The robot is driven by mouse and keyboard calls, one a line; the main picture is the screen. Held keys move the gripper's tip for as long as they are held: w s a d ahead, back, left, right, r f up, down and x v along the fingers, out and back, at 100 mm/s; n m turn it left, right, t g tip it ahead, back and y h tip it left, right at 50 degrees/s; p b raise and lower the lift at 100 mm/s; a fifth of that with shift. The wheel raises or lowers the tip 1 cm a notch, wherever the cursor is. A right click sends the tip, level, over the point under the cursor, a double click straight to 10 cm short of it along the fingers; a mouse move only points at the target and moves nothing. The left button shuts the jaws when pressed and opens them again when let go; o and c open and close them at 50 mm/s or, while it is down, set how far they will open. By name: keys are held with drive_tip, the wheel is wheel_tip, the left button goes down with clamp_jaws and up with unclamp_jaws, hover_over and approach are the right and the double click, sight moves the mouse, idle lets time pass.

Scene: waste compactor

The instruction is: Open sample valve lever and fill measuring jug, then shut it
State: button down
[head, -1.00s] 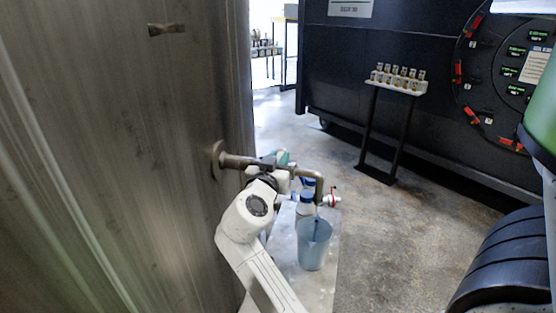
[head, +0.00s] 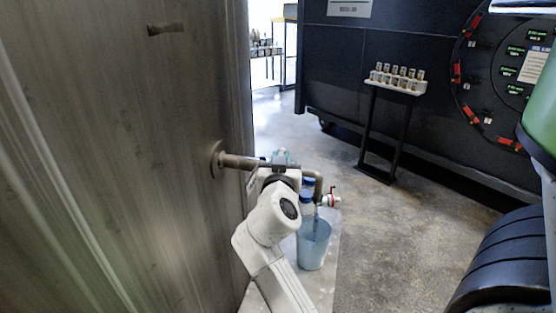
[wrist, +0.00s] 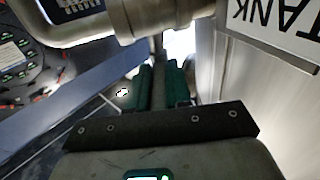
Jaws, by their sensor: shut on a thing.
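The sample pipe (head: 240,162) comes out of the metal tank wall and ends in a bent spout (head: 319,183). The translucent blue measuring jug (head: 313,250) stands upright below the spout. A thin bluish streak runs from the spout to the jug; the level inside is hard to tell. My gripper (head: 281,158) is at the valve on the pipe, partly hidden by my arm. In the wrist view its teal fingers (wrist: 159,85) are closed around the grey valve lever (wrist: 158,62). The pipe (wrist: 150,16) crosses close above the fingers there.
The jug stands on a pale platform (head: 325,280). The tank wall (head: 120,180) fills the left. A stand with small sample jars (head: 398,84) and a dark panel are further back. Open floor lies to the right.

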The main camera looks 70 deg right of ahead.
drive_tip(key=shift+s+d+n+t+y+p, duration=0.1)
drive_tip(key=shift+s+n+t+y+p, duration=0.25)
drive_tip(key=shift+t, duration=0.3)
drive_tip(key=shift+d+n+t+y+p, duration=0.15)
drive_tip(key=shift+n+t+p, duration=0.15)
drive_tip(key=shift+n+t, duration=0.3)
drive_tip(key=shift+a, duration=0.1)
drive_tip(key=c, duration=1)
unclamp_jaws()
drive_tip(key=shift+c, duration=0.2)
drive_tip(key=b+v, duration=0.3)
drive_tip(key=v, duration=0.8)
